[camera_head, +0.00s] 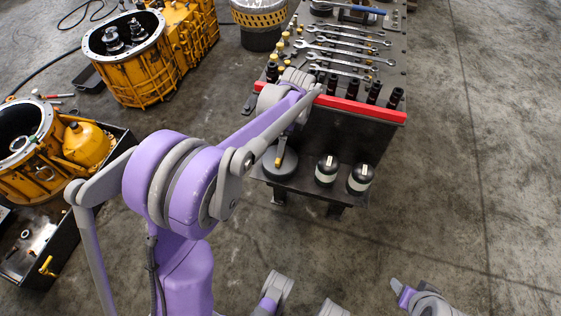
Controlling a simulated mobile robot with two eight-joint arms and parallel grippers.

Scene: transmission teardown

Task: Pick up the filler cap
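I cannot tell for certain which part is the filler cap. Several small brass-yellow fittings (284,45) stand at the left side of the dark workbench top. My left arm reaches up across the middle, and its wrist is over the near left corner of the bench by the red edge bar. Parts of my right arm show at the bottom right, low and away from the bench. I cannot make out its gripper there.
Wrenches (340,55) and black sockets (373,92) lie behind the red bar (365,111). Two dark bottles (326,171) and a grey round part (280,168) stand on the lower shelf. Yellow housings (134,72) and a dark tray (50,246) are left. The right floor is clear.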

